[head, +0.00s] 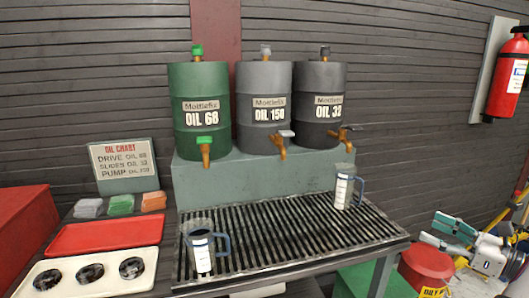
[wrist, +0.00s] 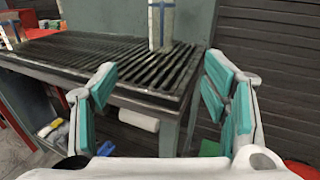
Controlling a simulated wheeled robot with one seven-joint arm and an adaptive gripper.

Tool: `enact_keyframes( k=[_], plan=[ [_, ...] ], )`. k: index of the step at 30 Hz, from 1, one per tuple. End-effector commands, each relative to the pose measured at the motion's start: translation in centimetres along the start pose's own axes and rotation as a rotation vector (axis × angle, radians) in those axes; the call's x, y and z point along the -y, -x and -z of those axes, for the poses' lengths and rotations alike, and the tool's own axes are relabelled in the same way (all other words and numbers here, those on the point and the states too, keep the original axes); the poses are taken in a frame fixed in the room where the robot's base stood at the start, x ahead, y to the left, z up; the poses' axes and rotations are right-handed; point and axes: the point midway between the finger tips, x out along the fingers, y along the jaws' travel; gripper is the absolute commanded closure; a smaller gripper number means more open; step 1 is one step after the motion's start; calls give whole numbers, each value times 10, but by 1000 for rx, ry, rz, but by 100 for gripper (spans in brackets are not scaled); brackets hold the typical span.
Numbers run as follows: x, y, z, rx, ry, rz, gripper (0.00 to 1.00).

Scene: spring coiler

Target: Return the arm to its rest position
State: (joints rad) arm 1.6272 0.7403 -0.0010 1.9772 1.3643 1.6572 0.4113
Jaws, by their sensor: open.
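My gripper (head: 446,233) is at the lower right of the head view, right of the slatted drip table (head: 272,236) and apart from it. In the wrist view my gripper (wrist: 165,82) has its two teal-padded fingers spread wide with nothing between them. Beyond the fingers are the table's corner and a clear jug (wrist: 154,38). In the head view one clear jug with a blue handle (head: 342,190) stands upright at the table's right, and another (head: 202,252) stands upright at its front left.
A green drum (head: 202,95), a grey drum (head: 265,85) and a dark drum (head: 322,85) with taps stand behind the table. A red bin (head: 427,264) is near my gripper. A fire extinguisher (head: 509,80) hangs on the wall. Red and cream trays (head: 105,235) lie left.

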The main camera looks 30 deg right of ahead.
Motion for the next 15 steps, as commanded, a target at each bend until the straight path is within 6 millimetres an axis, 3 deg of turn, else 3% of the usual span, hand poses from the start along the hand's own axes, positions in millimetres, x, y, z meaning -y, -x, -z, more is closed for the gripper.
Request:
enact_keyframes(
  k=[10,15],
  plan=[
    [-38,-44,-22,-61,79,-166,32],
    [-74,-74,-37,-110,148,-299,32]
  ],
)
